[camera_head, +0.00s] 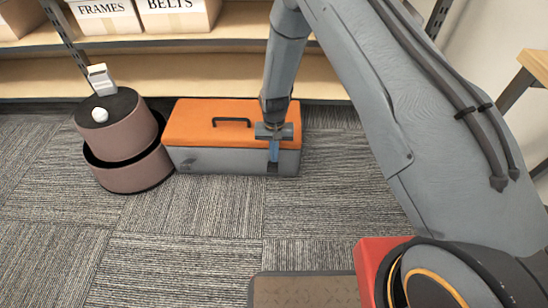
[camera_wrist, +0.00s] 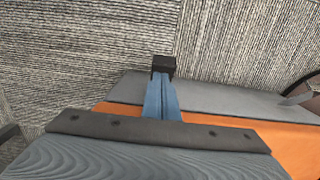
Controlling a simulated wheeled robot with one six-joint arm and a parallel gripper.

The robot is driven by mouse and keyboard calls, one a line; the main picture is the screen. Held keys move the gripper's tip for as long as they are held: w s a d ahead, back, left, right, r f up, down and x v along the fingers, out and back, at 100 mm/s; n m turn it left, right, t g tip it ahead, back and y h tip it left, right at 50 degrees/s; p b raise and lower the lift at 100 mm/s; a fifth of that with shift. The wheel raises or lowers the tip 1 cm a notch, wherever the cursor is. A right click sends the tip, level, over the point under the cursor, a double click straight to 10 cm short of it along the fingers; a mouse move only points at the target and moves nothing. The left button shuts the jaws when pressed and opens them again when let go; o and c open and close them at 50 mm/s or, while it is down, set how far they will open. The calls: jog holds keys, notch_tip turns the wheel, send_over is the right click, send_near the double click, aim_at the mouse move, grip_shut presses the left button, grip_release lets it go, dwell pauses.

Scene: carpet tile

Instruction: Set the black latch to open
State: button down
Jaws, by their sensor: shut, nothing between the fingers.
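A toolbox with an orange lid (camera_head: 190,121) and a grey body (camera_head: 225,161) stands on the carpet. The black latch (camera_head: 272,168) is on its front face, near the right end. In the wrist view the latch (camera_wrist: 163,66) juts out past the front edge of the box. My gripper (camera_head: 273,158) points down over the front of the toolbox, with its blue fingers together and empty. Its fingertips (camera_wrist: 162,80) are right at the latch and hide part of it; I cannot tell whether they touch. The lid is down.
A round two-tier brown stool (camera_head: 122,135) stands close to the toolbox's left end, with a white ball (camera_head: 100,115) and a white object (camera_head: 101,80) on top. Shelves with boxes (camera_head: 104,16) are behind. The carpet in front is clear.

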notch_tip(320, 180, up, 13)
jog(key=w+p, duration=0.1)
jog(key=p, duration=0.3)
jog(key=s+a+r+n, duration=0.25)
jog(key=s+r, duration=0.35)
jog(key=r, duration=0.3)
jog(key=s+r+n, duration=0.2)
jog(key=s+r, duration=0.4)
jog(key=s, duration=0.3)
jog(key=s+d+r+n, duration=0.1)
jog(key=s+r, duration=0.5)
jog(key=s, duration=0.3)
jog(key=s+r+n, duration=0.2)
jog(key=s+r, duration=0.3)
jog(key=s, duration=0.4)
jog(key=d+r+m+p, duration=0.3)
jog(key=d+r+p, duration=0.7)
jog(key=r+p, duration=0.3)
jog(key=d+r+m+p, duration=0.4)
jog(key=d+r+p, duration=0.6)
jog(key=r+p, duration=0.3)
jog(key=shift+d+r+t+p, duration=0.3)
jog(key=shift+d+p, duration=0.05)
jog(key=shift+p, duration=0.35)
